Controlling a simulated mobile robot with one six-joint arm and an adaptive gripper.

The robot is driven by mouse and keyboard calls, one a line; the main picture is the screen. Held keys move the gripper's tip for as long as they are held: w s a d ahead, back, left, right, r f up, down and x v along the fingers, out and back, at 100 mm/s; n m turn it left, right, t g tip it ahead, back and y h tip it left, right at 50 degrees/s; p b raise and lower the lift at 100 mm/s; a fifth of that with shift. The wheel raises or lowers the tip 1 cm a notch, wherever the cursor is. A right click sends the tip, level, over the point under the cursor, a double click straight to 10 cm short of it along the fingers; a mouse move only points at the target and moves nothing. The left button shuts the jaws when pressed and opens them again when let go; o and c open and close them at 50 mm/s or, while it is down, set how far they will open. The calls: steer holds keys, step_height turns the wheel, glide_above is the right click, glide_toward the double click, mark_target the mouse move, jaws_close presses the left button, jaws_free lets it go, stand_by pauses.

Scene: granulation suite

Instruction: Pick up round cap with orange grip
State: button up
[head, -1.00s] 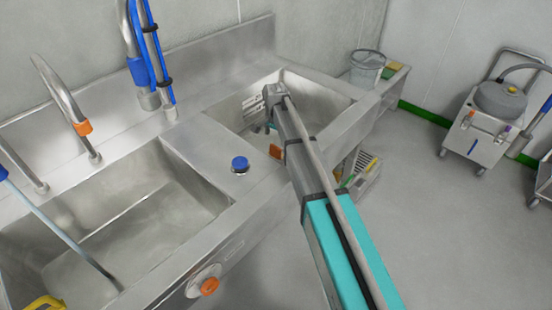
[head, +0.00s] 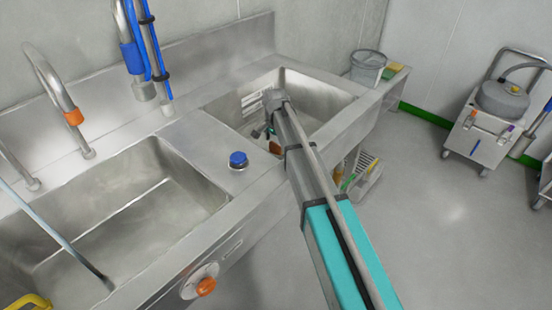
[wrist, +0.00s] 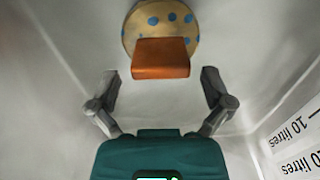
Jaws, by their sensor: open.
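The round cap (wrist: 188,20) is a tan disc with blue spots and a block-shaped orange grip (wrist: 160,58). In the wrist view it lies at the top centre, against the pale basin surface. My gripper (wrist: 158,76) is open and empty, its two fingers spread to either side, just short of the orange grip. They do not appear to touch it. In the head view my arm reaches into the right basin (head: 325,105).
Basin walls stand close around my gripper; a "10 litres" scale (wrist: 300,140) marks one wall. A blue knob (head: 238,160) stands on the ledge beside the left basin (head: 130,205). A grey bucket (head: 367,68) is at the back right. A wheeled machine (head: 490,110) stands farther right.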

steer(key=shift+f+b, duration=0.3)
steer(key=shift+f, duration=0.25)
steer(key=c, duration=1.2)
steer(key=shift+r, duration=0.15)
step_height(320, 180, up, 10)
steer(key=p, duration=1)
stand_by(0.5)
step_height(320, 180, up, 14)
steer(key=p, duration=1.4)
glide_above(275, 144)
step_height(275, 144, down, 8)
steer(key=b, duration=0.8)
steer(key=shift+s, duration=0.1)
